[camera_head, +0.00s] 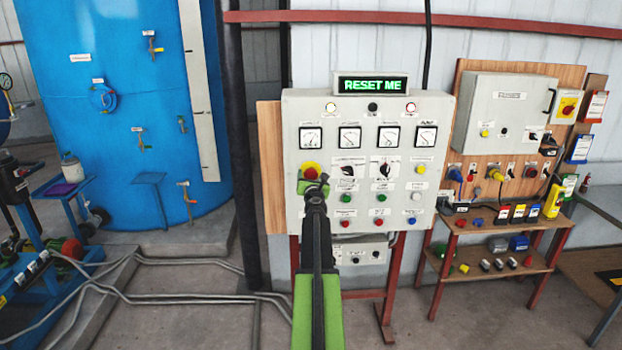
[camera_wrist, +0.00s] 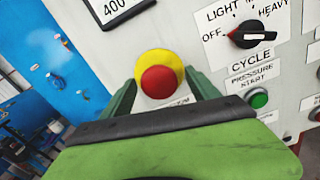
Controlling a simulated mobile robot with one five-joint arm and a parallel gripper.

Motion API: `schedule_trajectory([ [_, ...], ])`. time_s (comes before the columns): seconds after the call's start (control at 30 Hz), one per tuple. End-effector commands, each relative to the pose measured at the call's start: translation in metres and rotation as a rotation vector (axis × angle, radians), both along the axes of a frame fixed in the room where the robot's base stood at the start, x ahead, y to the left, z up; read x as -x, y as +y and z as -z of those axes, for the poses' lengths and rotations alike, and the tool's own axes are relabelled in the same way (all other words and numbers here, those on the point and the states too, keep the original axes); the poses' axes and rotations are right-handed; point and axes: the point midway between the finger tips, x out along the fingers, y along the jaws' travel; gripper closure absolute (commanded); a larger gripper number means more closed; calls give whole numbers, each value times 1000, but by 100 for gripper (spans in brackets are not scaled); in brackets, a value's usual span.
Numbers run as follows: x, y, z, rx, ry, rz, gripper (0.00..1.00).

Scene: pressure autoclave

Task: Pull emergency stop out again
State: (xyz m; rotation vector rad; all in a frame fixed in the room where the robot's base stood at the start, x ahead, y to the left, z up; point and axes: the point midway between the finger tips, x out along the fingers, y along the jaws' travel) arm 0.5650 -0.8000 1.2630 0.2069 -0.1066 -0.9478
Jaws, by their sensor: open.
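The emergency stop (camera_wrist: 160,80) is a red mushroom button on a yellow round base, mounted on the grey control panel (camera_wrist: 208,32). In the head view the button (camera_head: 310,171) sits at the left of the panel, partly covered by my gripper (camera_head: 313,186). In the wrist view my gripper (camera_wrist: 160,92) is open, with one green finger on each side of the button. I cannot tell whether the fingers touch it. A sign (camera_head: 371,85) above the panel reads RESET ME in green letters.
The panel carries gauges, a black cycle knob (camera_wrist: 252,35) and a green pressure start button (camera_wrist: 258,98) to the right of the emergency stop. A blue tank (camera_head: 125,60) stands at the left. A bench (camera_head: 500,215) with a second panel stands at the right.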

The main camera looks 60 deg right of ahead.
Motion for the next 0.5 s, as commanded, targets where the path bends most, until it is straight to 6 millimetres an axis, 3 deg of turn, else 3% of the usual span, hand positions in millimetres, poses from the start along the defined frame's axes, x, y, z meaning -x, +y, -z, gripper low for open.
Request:
schedule_trajectory([
  [0.17,12,17,0,0,0,0,30],
  [0.5,67,94,0,0,0,0,30],
])
